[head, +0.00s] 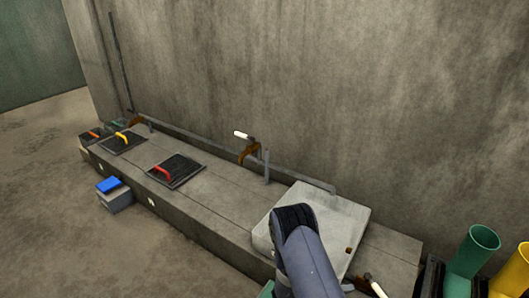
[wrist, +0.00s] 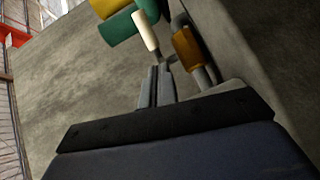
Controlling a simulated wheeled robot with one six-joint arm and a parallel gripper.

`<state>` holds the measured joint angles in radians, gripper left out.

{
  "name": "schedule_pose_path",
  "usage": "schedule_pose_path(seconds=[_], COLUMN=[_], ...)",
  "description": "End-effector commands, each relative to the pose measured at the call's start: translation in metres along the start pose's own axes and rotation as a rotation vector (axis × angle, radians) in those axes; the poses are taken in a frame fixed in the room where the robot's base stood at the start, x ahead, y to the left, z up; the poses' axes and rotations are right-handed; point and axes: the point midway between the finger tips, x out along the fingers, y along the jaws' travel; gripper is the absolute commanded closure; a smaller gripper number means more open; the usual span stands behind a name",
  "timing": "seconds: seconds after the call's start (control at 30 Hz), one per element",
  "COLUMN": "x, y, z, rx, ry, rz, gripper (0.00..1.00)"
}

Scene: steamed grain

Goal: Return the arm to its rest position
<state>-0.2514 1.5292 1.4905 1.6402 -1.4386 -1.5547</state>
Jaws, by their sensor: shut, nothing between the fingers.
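My gripper (wrist: 158,68) shows in the wrist view as two grey fingers side by side, shut and empty. They project past a black band and a dark blue part of my wrist. In the head view my arm rises from the bottom edge in front of a pale square slab (head: 345,225), hiding part of it; the fingers do not show there. A cream handle (wrist: 145,30) and a brown bracket (wrist: 187,45) appear just beyond the fingertips in the wrist view; I cannot tell how far off.
A long grey ledge (head: 215,205) runs along the wall. It bears dark lids with a red handle (head: 175,165) and a yellow handle (head: 122,137). A brown clamp (head: 249,150) stands behind. Green (head: 478,250) and yellow (head: 515,272) tubes stand lower right. Floor at left is mostly clear.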

Motion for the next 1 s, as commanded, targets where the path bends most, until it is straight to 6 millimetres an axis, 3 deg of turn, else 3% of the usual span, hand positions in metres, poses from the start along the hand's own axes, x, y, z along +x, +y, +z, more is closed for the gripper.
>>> schedule_pose_path(seconds=[0.3, 0.5, 1.0], x=[-0.055, -0.076, -0.083], y=[0.003, 0.002, 0.001], z=[-0.001, 0.0, 0.0], rx=[0.001, 0.0, 0.001], ry=[0.006, 0.004, 0.002], rz=[0.0, 0.001, 0.001], gripper=[1.0, 1.0, 1.0])
